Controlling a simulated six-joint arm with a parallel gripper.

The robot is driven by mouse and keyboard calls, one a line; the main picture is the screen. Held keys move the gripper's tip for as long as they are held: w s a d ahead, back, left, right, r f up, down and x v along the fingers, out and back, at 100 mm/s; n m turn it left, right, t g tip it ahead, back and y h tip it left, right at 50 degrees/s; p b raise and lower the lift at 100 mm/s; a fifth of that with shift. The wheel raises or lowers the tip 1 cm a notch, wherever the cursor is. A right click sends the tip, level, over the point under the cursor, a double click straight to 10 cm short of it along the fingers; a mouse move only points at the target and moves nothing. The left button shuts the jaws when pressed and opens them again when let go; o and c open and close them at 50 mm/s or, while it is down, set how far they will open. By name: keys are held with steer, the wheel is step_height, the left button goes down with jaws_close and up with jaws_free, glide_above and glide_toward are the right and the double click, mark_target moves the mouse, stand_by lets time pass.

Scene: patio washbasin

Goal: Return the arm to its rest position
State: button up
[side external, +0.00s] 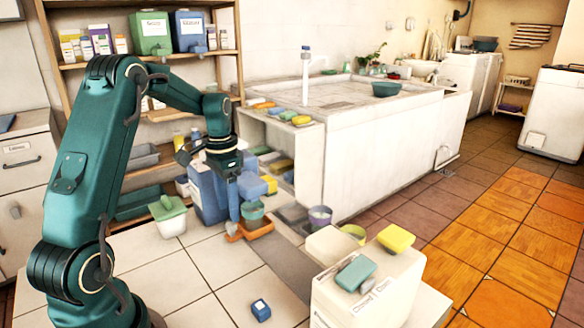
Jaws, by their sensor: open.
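My green arm stands at the left and reaches over to the middle of the side external view. My gripper (233,208) points down, with a blue-grey finger showing. It is open, though the gap between its fingers is hard to see from this side. Its tip is close to an orange tray (262,232) and a green cup (252,212); I cannot tell whether it touches either. Nothing is visibly held. A small dark blue block (261,309) lies on the light tiled surface (195,290), apart from the gripper.
A white box (368,296) with a teal sponge (355,273) and a yellow sponge (396,238) stands front right. The white basin (372,150) is beyond. Tiles front left are mostly clear.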

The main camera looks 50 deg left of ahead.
steer(key=shift+r, duration=0.9)
steer(key=s+d+r+t, duration=0.2)
steer(key=s+d, duration=0.3)
steer(key=d, duration=0.5)
steer(key=s+d+r+t, duration=0.3)
steer(key=s+d+r, duration=0.2)
steer(key=d, duration=0.5)
steer(key=shift+s+d+r+t, duration=0.15)
steer(key=shift+s+d+t, duration=0.2)
steer(key=shift+s, duration=0.4)
